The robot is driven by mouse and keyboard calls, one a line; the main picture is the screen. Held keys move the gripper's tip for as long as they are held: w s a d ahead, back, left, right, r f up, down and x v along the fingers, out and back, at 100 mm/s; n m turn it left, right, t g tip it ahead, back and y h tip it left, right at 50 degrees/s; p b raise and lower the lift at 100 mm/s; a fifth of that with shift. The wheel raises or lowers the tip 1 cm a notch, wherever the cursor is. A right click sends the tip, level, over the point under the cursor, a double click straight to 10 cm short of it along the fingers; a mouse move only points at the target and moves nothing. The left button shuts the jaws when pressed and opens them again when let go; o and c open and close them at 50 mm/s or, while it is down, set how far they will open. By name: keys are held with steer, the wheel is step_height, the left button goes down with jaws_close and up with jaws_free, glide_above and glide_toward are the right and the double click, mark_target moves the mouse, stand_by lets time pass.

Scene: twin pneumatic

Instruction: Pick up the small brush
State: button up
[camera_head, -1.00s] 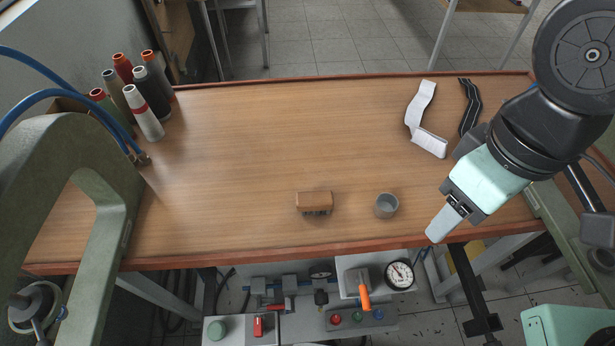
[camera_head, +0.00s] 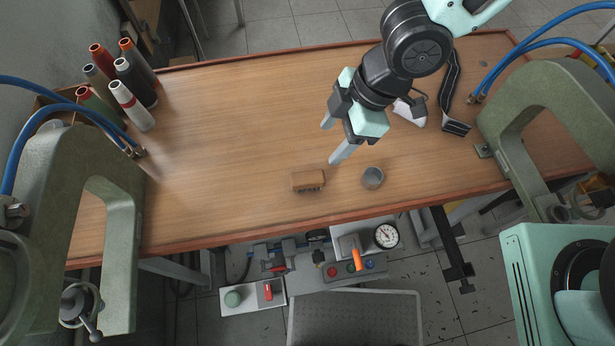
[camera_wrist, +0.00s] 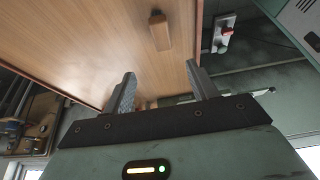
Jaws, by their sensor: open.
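The small brush (camera_head: 307,180) lies on the wooden table near its front edge, with a brown wooden back on top and dark bristles along its front side. It also shows in the wrist view (camera_wrist: 160,32), beyond and between the fingertips. My gripper (camera_head: 335,142) is open and empty, its two pale fingers spread. In the head view it appears behind and to the right of the brush, apart from it. Both fingers also show in the wrist view (camera_wrist: 161,80).
A small grey cup (camera_head: 373,178) stands right of the brush. Thread cones (camera_head: 131,106) stand at the back left. A dark strap (camera_head: 453,95) and a partly hidden white strip (camera_head: 410,112) lie at the right. Green presses (camera_head: 115,190) flank the table. The table's left middle is clear.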

mark_target(310, 177)
steer(key=b+x, duration=0.4)
steer(key=x, duration=0.6)
steer(key=shift+f, duration=0.3)
steer(key=f+b, duration=0.3)
steer(key=f, duration=0.1)
steer(key=shift+s+a, duration=0.3)
steer(key=shift+s, duration=0.05)
steer(key=shift+a+f, duration=0.25)
steer(key=shift+f, duration=0.35)
steer(key=c, duration=1.1)
